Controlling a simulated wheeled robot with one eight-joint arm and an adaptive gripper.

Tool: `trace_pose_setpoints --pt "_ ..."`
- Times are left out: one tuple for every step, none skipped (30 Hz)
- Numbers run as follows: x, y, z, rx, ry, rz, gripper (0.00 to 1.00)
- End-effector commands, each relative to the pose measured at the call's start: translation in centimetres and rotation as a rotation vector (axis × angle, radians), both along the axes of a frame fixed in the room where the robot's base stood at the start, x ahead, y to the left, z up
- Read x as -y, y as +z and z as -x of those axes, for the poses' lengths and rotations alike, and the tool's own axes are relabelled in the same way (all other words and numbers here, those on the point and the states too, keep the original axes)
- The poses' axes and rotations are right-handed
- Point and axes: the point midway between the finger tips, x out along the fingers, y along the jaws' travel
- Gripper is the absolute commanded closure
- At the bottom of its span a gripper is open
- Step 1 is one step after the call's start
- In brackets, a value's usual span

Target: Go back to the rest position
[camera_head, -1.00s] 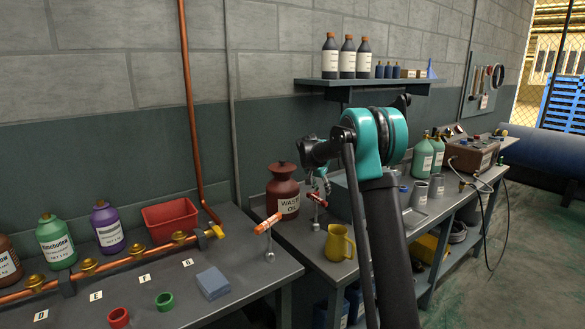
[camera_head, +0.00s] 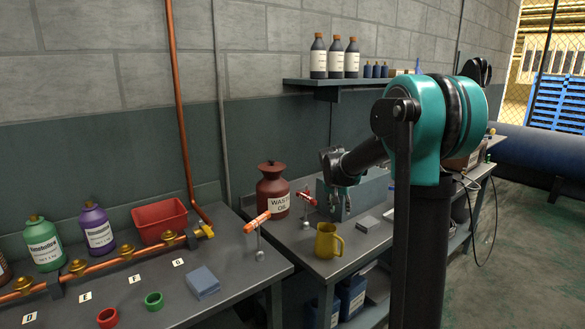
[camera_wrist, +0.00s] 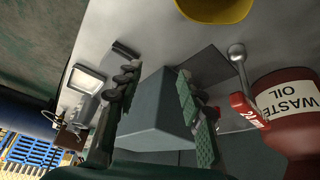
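My gripper (camera_head: 341,200) hangs from my bent arm above the workbench, in front of a grey-teal box (camera_head: 372,188). In the wrist view its two fingers (camera_wrist: 155,84) stand apart with nothing held between them. The grey-teal box (camera_wrist: 158,118) shows beyond and between the fingers. The brown-red waste oil jug (camera_head: 273,190) stands left of my gripper, and the yellow mug (camera_head: 328,241) stands in front of it.
A copper pipe manifold (camera_head: 110,262) with brass valves runs along the left bench. Green and purple bottles (camera_head: 97,230), a red bin (camera_head: 160,220) and a blue block (camera_head: 202,282) stand there. A wall shelf (camera_head: 340,84) carries dark bottles. Open floor lies at the right.

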Motion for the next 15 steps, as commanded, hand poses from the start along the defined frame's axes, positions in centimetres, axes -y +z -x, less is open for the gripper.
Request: trace_pose_setpoints --pt "0.9 -0.3 2.7 -0.009 0.020 0.001 0.61" --pt "1.5 -0.5 4.1 -0.013 0.033 0.002 0.61" --pt "2.1 -0.9 5.9 -0.020 0.051 0.003 0.61" --pt "2.5 -1.2 7.3 -0.025 0.064 0.003 0.61" --pt "3.0 -1.5 8.7 -0.029 0.077 0.004 0.61" --pt "3.5 -1.9 10.5 -0.035 0.095 0.006 0.61" --pt "3.8 -2.3 11.9 -0.039 0.109 0.005 0.61" --pt "4.1 -2.7 13.3 -0.043 0.123 0.004 0.61" --pt "4.4 -3.2 15.3 -0.048 0.143 0.005 0.61" --pt "4.6 -3.7 16.7 -0.052 0.159 0.004 0.61" --pt "4.7 -4.2 18.1 -0.056 0.174 0.001 0.61" --pt "4.7 -4.8 20.1 -0.059 0.197 -0.001 0.61" --pt "4.6 -5.4 21.5 -0.062 0.215 -0.004 0.61" --pt "4.4 -6.0 23.0 -0.064 0.235 -0.008 0.61" --pt "4.1 -6.7 24.8 -0.067 0.260 -0.011 0.61"
